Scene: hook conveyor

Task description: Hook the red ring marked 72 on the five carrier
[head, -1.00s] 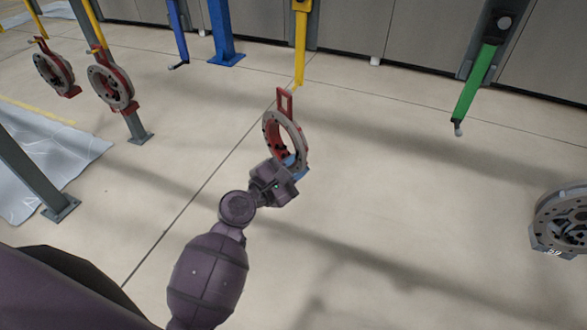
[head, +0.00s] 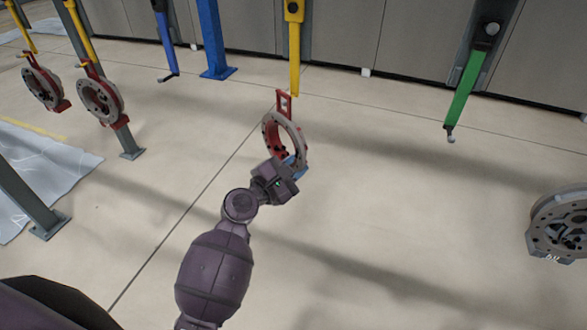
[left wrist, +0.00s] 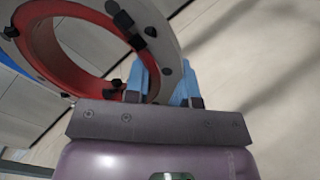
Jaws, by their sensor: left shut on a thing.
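My left gripper (head: 292,167) is shut on the lower part of a red and grey ring (head: 270,134) and holds it up in the air. The ring has a red rectangular loop on top, which shows just under the lower end of a yellow carrier (head: 294,50). I cannot tell whether the loop and the carrier touch. In the left wrist view, the ring (left wrist: 45,55) fills the upper left and the blue fingers (left wrist: 160,85) close on its rim. No number is readable on the ring or the carrier. My right gripper is not in view.
Two similar red and grey rings (head: 42,88) (head: 100,100) hang on yellow carriers at the left. A blue carrier (head: 163,35) and a green carrier (head: 465,95) hang empty. A grey ring part (head: 560,225) is at the right edge. The floor between is clear.

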